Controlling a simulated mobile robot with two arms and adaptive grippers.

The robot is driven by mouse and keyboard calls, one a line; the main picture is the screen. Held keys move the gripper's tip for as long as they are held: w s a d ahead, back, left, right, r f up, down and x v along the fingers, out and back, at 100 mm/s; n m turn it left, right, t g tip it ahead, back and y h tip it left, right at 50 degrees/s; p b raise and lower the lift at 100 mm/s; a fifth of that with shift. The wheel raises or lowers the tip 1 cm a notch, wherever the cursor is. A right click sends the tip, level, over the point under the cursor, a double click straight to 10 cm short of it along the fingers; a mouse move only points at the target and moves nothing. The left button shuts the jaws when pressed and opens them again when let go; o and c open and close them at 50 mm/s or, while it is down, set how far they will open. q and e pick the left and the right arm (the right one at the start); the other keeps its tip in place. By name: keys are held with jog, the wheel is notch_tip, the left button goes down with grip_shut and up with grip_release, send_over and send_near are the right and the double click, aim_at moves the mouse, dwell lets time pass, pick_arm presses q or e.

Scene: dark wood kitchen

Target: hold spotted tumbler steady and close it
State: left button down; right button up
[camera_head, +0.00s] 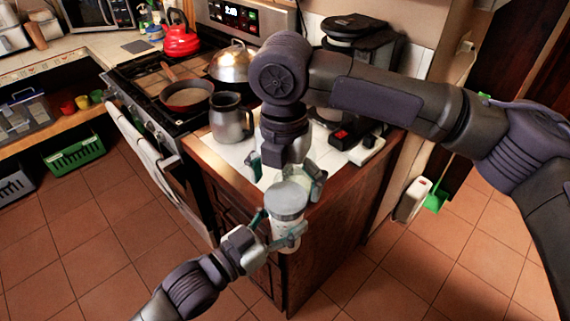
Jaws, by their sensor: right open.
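The spotted tumbler (286,231) is pale, upright, and in front of the counter's corner. A grey round lid (288,198) sits at its top; I cannot tell whether it is seated fully. My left gripper (278,229) comes from the lower left, and its fingers are closed around the tumbler's body. My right gripper (288,178) points down just above and behind the lid, open, with its fingers spread to either side. The spots are too small to make out clearly.
A grey mug (230,118) stands on the white-tiled counter, left of my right gripper. The stove holds a pan (187,96), a domed silver lid (234,61) and a red kettle (180,36). A dark appliance (360,45) stands behind my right arm. The floor in front is clear.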

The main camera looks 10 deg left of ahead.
aim_at(286, 223)
jog(key=shift+f, duration=1.2)
jog(key=c, duration=1.2)
jog(key=m, duration=1.6)
jog(key=shift+m, duration=0.3)
jog(key=m, duration=0.5)
jog(key=shift+m, duration=0.3)
jog(key=o, duration=1.2)
